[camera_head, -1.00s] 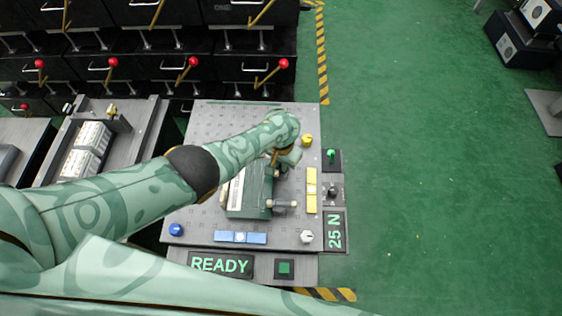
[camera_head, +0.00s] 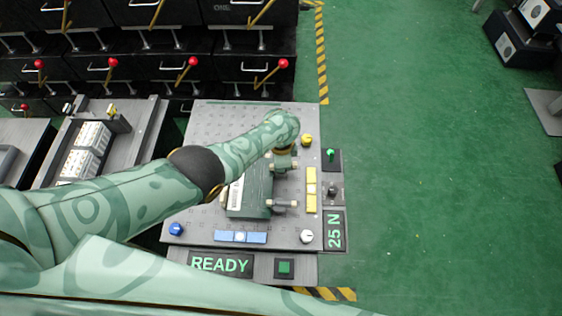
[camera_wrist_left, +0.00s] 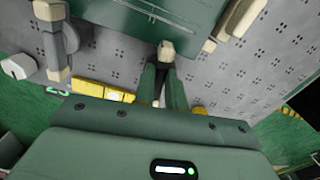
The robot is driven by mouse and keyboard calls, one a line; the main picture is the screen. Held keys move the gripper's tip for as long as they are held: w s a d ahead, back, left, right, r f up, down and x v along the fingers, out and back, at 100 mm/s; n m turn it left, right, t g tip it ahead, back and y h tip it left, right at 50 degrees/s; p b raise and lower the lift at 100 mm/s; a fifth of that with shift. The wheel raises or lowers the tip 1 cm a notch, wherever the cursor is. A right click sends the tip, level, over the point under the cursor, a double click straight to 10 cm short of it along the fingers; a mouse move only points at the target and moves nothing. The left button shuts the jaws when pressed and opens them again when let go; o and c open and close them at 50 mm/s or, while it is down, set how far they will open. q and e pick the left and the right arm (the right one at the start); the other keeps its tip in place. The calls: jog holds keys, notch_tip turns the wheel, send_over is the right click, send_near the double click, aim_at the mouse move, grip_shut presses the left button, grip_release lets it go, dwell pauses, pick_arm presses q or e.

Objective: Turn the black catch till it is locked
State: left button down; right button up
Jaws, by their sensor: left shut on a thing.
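A dark green box (camera_head: 246,197) lies on the perforated grey plate (camera_head: 215,120), and it also shows at the top of the left wrist view (camera_wrist_left: 125,14). My left gripper (camera_head: 284,163) is at the box's right side. In the left wrist view its fingers (camera_wrist_left: 165,88) are shut on the black catch (camera_wrist_left: 165,64), which has a pale beige tip and points toward the box. The catch is mostly hidden by my gripper in the head view. A second, grey catch (camera_head: 285,203) with a pale end sits nearer the front, apart from my gripper. My right gripper is not in view.
Yellow (camera_head: 306,140), blue (camera_head: 176,230) and white (camera_head: 306,237) knobs stand on the plate. A yellow bar (camera_head: 311,190) lies right of the box, a blue bar (camera_head: 240,237) in front. Panels read "READY" (camera_head: 221,264) and "25 N" (camera_head: 334,232). Open green floor lies right.

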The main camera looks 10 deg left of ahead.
pick_arm(q)
jog(key=shift+s+f+m, duration=0.1)
jog(key=shift+m, duration=0.7)
jog(key=c, duration=1.4)
grip_release()
jog(key=shift+c, duration=0.2)
jog(key=shift+r+p, duration=0.3)
jog(key=shift+r, duration=0.2)
notch_tip(320, 180, up, 15)
jog(key=p, duration=1)
jog(key=shift+r+p, duration=0.2)
jog(key=shift+p, duration=0.2)
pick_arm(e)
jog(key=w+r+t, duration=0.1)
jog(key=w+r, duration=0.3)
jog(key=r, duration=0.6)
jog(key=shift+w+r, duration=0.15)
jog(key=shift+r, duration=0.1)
